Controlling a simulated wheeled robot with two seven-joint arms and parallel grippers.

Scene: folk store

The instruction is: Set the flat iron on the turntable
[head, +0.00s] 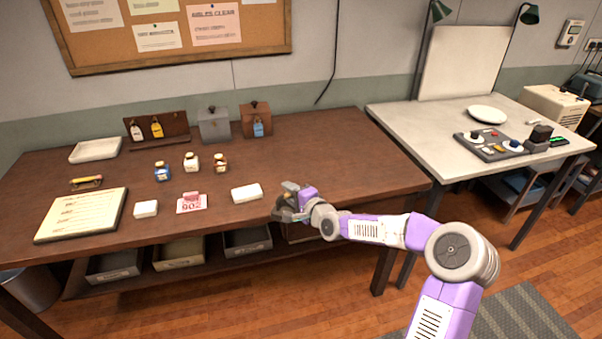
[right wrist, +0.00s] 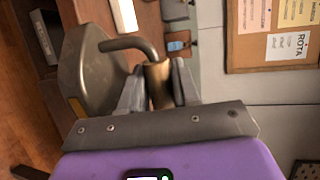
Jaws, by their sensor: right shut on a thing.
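The flat iron (right wrist: 92,75) is a dull metal body with a bent handle and a brass-coloured grip, seen large in the right wrist view. My right gripper (right wrist: 158,85) is shut on the brass-coloured grip. In the head view my right gripper (head: 293,200) is at the front edge of the brown table, and the iron (head: 287,214) is partly hidden by it. I cannot tell whether the iron touches the table. A white round disc, which looks like the turntable (head: 487,114), lies empty on the pale table at the right. My left gripper is out of view.
The brown table (head: 330,150) holds small bottles, white blocks (head: 246,193), a pink tag (head: 191,204) and a board (head: 82,214). On the pale table (head: 420,125), a control panel (head: 490,146) lies in front of the disc, with a white backdrop (head: 462,62) and lamps behind.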

